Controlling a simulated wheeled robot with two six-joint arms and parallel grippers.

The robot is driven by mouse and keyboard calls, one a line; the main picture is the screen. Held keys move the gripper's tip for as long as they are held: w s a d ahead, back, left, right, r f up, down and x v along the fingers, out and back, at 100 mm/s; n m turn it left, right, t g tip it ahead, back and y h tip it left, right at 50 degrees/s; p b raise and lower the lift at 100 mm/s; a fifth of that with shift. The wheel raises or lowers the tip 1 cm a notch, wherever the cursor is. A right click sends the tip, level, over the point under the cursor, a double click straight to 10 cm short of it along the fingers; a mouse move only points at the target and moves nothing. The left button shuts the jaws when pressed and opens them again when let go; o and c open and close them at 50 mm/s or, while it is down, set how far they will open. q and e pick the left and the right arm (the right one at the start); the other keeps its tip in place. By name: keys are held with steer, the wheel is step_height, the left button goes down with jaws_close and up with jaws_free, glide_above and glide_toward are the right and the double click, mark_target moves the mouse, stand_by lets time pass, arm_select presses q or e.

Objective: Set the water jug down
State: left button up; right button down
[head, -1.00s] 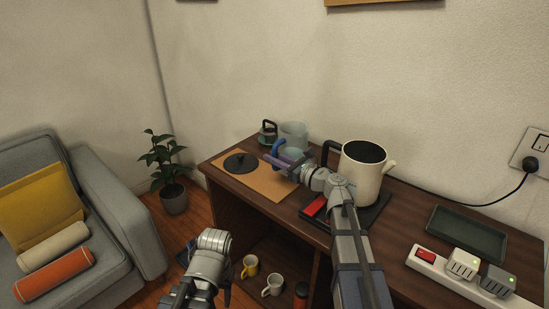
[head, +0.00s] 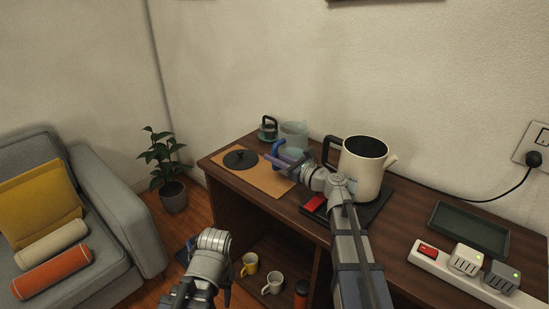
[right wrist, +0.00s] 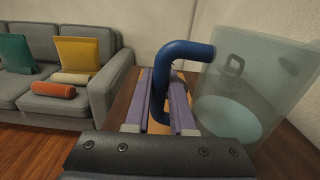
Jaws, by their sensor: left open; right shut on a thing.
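The water jug (head: 294,134) is clear, pale and has a blue handle (right wrist: 184,50). It is at the back of the wooden cabinet, by the cork mat (head: 266,181). My right gripper (head: 287,158) is shut on the handle, its purple fingers on either side of it in the right wrist view.
A black lid-like disc (head: 240,159) lies on the mat. A small dark-handled pot (head: 268,130) stands behind, left of the jug. A cream kettle (head: 362,172) stands right of my right gripper. A power strip (head: 432,262) and dark tray (head: 468,228) are further right.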

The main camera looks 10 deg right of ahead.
steer(key=shift+f+b, duration=0.35)
steer(key=shift+f, duration=0.05)
steer(key=c, duration=0.7)
jaws_free()
steer(key=v, duration=0.7)
steer(key=shift+s+d, duration=0.25)
steer(key=shift+s, duration=0.1)
steer(key=shift+s, duration=0.1)
